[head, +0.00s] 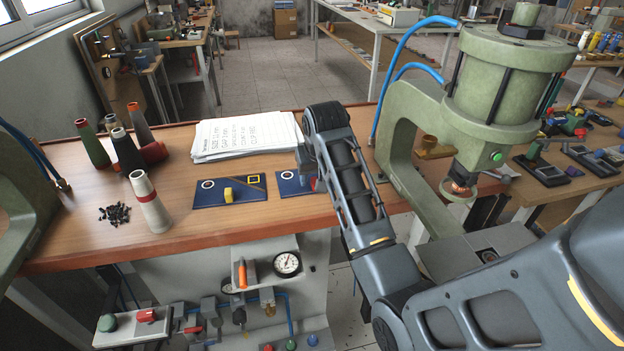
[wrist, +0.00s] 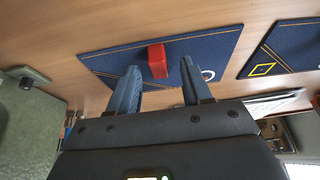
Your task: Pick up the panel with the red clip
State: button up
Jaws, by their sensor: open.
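The blue panel (wrist: 110,62) with the red clip (wrist: 157,60) lies flat on the wooden bench in the wrist view. It has a white ring near its right end and a tan stripe. My gripper (wrist: 160,72) is open, its two blue-grey fingers pointing at this panel, one on each side of the clip in the picture. I cannot tell whether they touch the panel.
A second blue panel (head: 245,194) with a yellow clip (head: 228,195) lies to the left. Papers (head: 247,135) lie behind the panels. Thread cones (head: 150,203) and small black parts (head: 114,213) are further left. A green press (head: 470,100) stands at the right.

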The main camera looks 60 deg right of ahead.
jog(key=shift+c, duration=0.5)
grip_shut()
jog(key=shift+r, duration=0.1)
